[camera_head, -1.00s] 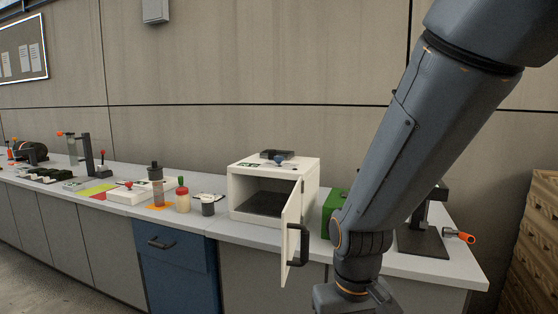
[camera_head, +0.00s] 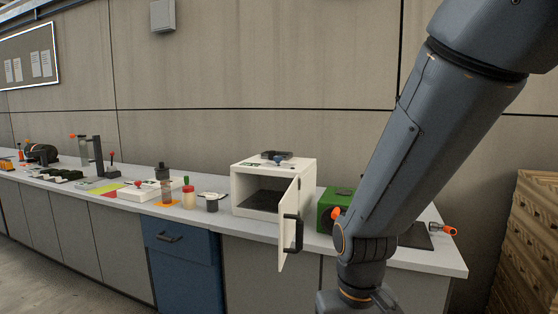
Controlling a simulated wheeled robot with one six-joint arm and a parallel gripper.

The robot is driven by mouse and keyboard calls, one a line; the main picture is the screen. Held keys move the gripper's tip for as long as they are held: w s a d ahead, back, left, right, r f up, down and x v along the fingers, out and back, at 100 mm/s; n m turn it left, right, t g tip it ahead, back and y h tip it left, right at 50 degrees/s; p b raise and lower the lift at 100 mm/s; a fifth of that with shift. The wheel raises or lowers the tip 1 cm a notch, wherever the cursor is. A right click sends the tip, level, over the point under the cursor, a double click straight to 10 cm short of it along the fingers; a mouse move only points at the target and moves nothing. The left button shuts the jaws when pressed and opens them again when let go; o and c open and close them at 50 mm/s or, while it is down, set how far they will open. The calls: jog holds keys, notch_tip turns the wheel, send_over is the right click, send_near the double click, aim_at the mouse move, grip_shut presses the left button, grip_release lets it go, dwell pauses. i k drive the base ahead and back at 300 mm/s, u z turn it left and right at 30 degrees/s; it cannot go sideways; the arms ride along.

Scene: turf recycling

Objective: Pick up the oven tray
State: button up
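The white oven (camera_head: 242,207) stands on the bench with its door (camera_head: 289,230) swung open toward me. A dark flat surface (camera_head: 262,200) lies at the bottom of its chamber; I cannot tell whether this is a tray or the oven floor. A small dark tray-like item (camera_head: 277,155) rests on top of the oven, beside a blue knob (camera_head: 279,161). My arm hangs down at the right, in front of the bench. My gripper is below the bottom edge of the picture, out of sight.
The oven door with its black handle (camera_head: 292,233) juts past the bench front (camera_head: 226,227). A green box (camera_head: 329,210) stands right of the oven, partly behind my arm. Bottles (camera_head: 189,198) and a dark cup (camera_head: 212,203) stand to its left. Wooden crates (camera_head: 530,240) are at the far right.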

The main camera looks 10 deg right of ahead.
aim_at(270, 155)
jog(key=u, duration=1.1)
jog(key=i, duration=1.45)
jog(key=z, duration=0.95)
jog(key=i, duration=0.6)
jog(key=z, duration=0.65)
